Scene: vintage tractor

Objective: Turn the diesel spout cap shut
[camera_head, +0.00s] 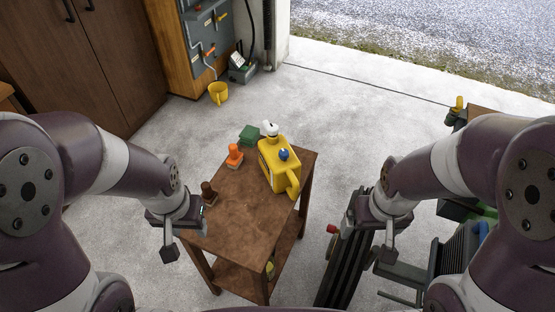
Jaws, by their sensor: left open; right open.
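A yellow can (276,168) stands upright on the far right part of a small wooden table (240,215). A blue cap (284,154) sits on its top, and a white cap-like piece (270,130) is at its far end. I cannot tell which of these is the diesel spout cap, or how tightly either sits. My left gripper (184,238) is open and empty at the table's left edge, apart from the can. My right gripper (365,241) is open and empty to the right of the table, also apart from the can.
A green object (250,134), an orange-red object (235,155) and a dark brown object (209,193) stand along the table's left side. A yellow mug-like container (218,93) is on the floor beyond. Dark equipment (345,265) fills the right. The table's near top is bare.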

